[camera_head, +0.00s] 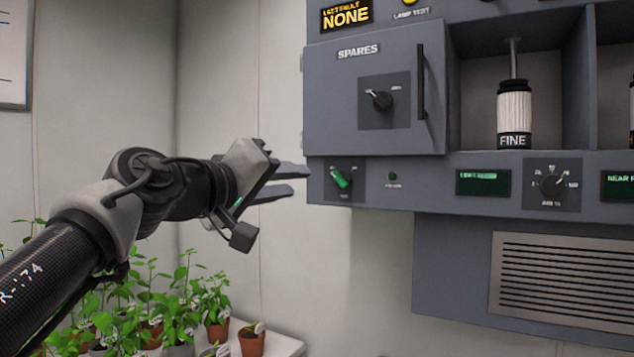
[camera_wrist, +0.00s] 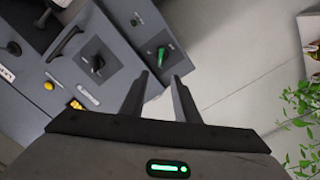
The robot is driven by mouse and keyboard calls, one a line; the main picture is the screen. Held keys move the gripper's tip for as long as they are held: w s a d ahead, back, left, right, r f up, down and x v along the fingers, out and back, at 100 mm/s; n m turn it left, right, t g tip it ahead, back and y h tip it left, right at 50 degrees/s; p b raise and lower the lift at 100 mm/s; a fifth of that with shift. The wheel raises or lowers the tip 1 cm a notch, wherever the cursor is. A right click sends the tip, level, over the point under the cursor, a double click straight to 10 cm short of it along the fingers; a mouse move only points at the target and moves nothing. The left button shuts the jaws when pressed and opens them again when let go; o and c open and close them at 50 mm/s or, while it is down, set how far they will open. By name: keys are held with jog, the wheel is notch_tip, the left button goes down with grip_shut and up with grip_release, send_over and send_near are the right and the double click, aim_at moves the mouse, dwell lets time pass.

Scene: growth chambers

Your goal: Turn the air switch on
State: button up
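A green rotary switch (camera_head: 341,177) sits on a dark square plate at the lower left of the grey control panel. Its handle is slanted in the head view, and the label below it is too small to read. It also shows in the wrist view (camera_wrist: 158,57), just beyond the fingertips. My gripper (camera_head: 300,181) is left of this switch, pointing toward it, with its two fingers apart and nothing between them. It appears apart from the switch. In the wrist view the open fingers (camera_wrist: 160,75) point at the panel's edge near the switch.
A black knob (camera_head: 379,100) and a vertical handle (camera_head: 421,82) are on the SPARES door (camera_head: 338,72) above. A small green lamp (camera_head: 392,176) and another dial (camera_head: 551,182) lie to the right. Potted plants (camera_head: 217,333) stand below my arm.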

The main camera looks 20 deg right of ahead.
aim_at(336, 178)
jog(key=x, duration=1.6)
jog(key=shift+w+p, duration=0.1)
jog(key=shift+p, duration=0.3)
grip_shut()
